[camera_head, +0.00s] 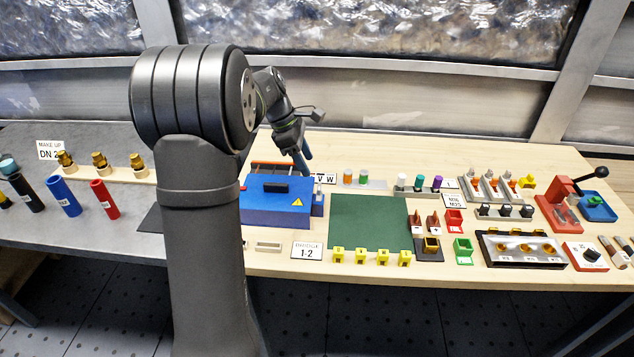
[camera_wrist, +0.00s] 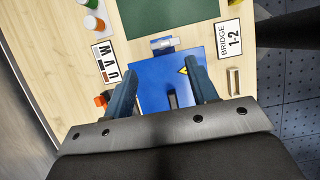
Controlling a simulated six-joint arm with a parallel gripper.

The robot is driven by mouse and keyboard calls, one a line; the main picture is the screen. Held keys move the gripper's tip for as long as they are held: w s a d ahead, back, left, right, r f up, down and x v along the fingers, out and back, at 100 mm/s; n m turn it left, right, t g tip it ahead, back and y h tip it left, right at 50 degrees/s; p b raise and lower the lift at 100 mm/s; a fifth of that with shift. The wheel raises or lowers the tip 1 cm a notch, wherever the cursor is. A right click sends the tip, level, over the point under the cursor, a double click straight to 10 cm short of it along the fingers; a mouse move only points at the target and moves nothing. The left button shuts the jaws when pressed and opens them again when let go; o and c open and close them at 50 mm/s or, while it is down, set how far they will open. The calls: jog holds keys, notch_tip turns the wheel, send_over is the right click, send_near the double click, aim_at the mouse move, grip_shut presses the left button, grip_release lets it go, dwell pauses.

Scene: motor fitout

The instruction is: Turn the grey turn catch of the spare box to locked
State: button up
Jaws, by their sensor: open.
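A blue box (camera_head: 270,208) with a black handle and a yellow warning triangle sits on the bench. It appears to be the spare box and also shows in the wrist view (camera_wrist: 160,72). A small light grey piece, apparently the turn catch (camera_wrist: 164,43), sits on a blue block at the box's side; its setting is too small to read. My gripper (camera_head: 304,160) is above and behind the box. In the wrist view my gripper (camera_wrist: 163,68) is open and empty, with its fingers at either side over the box and the catch beyond the tips.
A green mat (camera_head: 368,222) lies right of the box. A BRIDGE 1-2 sign (camera_head: 307,251) and several yellow blocks (camera_head: 383,257) line the front. A W V U sign (camera_wrist: 106,61) and coloured cylinders (camera_wrist: 92,22) stand close by. Coloured tubes (camera_head: 63,197) stand at the left.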

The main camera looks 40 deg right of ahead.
aim_at(319, 186)
jog(key=x, duration=0.8)
jog(key=shift+f, duration=0.2)
jog(key=c, duration=1)
